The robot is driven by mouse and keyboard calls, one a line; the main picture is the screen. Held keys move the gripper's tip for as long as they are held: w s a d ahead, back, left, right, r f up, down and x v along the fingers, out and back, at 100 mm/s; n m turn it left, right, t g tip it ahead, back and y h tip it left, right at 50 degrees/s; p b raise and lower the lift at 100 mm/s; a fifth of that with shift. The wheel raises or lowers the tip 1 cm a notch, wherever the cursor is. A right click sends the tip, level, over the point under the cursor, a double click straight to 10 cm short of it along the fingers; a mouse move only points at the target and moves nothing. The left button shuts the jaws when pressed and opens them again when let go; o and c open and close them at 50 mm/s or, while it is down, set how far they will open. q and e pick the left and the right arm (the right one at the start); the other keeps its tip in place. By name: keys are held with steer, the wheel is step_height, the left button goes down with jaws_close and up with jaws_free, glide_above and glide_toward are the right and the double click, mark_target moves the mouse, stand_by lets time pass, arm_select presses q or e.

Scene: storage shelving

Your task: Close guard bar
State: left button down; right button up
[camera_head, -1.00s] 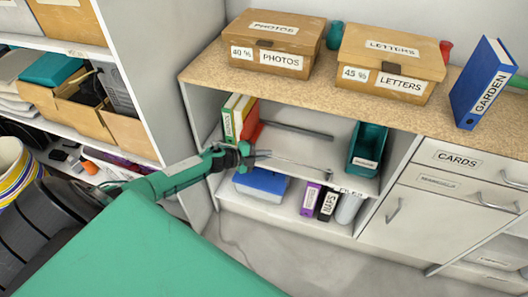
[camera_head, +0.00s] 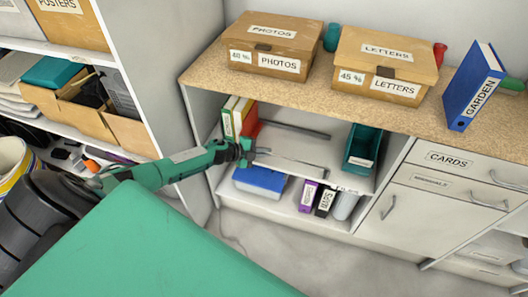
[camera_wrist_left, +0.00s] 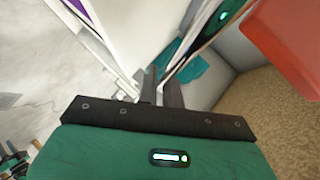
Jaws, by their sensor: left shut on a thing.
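The guard bar (camera_head: 295,158) is a thin grey metal bar along the front of the upper open shelf bay under the wooden countertop. My left gripper (camera_head: 248,152) is at the bar's left end, beside the upright binders, and is shut on it. In the left wrist view the fingers (camera_wrist_left: 160,90) are close together against the shelf edge; the bar itself is hard to make out there. My right gripper is not in view.
A teal bin (camera_head: 362,148) stands at the shelf's right. A blue box (camera_head: 260,181) and several binders sit on the lower shelf. Drawers (camera_head: 462,162) are to the right; the floor in front is clear.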

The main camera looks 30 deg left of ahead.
arm_select(q)
steer(key=c, duration=1.6)
jaws_free()
steer(key=shift+w, duration=0.1)
steer(key=shift+o, duration=0.2)
steer(key=v, duration=1.4)
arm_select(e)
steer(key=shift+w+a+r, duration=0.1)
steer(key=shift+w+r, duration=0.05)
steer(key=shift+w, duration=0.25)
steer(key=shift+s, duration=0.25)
arm_select(q)
steer(key=shift+f, duration=0.1)
